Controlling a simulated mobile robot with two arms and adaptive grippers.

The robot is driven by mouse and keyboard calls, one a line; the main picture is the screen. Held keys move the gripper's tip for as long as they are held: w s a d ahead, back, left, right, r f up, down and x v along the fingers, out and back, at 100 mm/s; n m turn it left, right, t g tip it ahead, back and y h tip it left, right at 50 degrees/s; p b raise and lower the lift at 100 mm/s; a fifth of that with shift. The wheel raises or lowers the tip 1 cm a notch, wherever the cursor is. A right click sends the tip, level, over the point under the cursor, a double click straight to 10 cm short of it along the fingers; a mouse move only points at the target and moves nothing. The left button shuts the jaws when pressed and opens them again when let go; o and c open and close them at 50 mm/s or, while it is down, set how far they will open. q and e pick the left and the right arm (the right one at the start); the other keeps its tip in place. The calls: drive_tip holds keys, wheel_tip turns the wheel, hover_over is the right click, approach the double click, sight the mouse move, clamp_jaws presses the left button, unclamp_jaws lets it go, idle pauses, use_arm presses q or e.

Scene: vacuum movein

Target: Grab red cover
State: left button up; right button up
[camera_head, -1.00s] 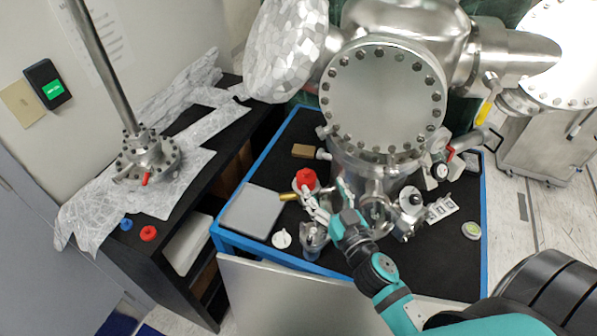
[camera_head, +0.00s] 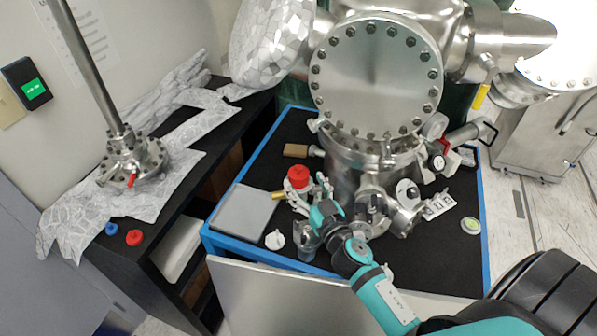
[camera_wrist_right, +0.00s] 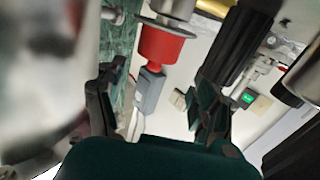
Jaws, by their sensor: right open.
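The red cover (camera_head: 299,174) is a small red cap on a metal fitting in front of the large steel chamber. In the right wrist view the red cover (camera_wrist_right: 163,45) sits beyond my fingers, on the end of a metal tube. My right gripper (camera_head: 310,196) is just in front of and below the cover in the head view. Its two dark fingers are spread and empty in the right wrist view (camera_wrist_right: 160,98), with the cover in line with the gap between them. Whether a fingertip touches it cannot be told. My left gripper is not in view.
The steel chamber (camera_head: 375,75) stands behind the cover, on a black table with a blue rim (camera_head: 484,220). A red ring (camera_head: 134,237) and a blue ring (camera_head: 112,228) lie on the left bench.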

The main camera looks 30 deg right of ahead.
sight(300, 173)
drive_tip(key=w, duration=0.4)
drive_tip(key=w+d+p, duration=0.1)
drive_tip(key=w, duration=0.1)
drive_tip(key=shift+f, duration=0.25)
drive_tip(key=shift+s+r, duration=0.1)
drive_tip(key=shift+s, duration=0.05)
drive_tip(key=shift+c, duration=0.6)
drive_tip(key=c, duration=0.8)
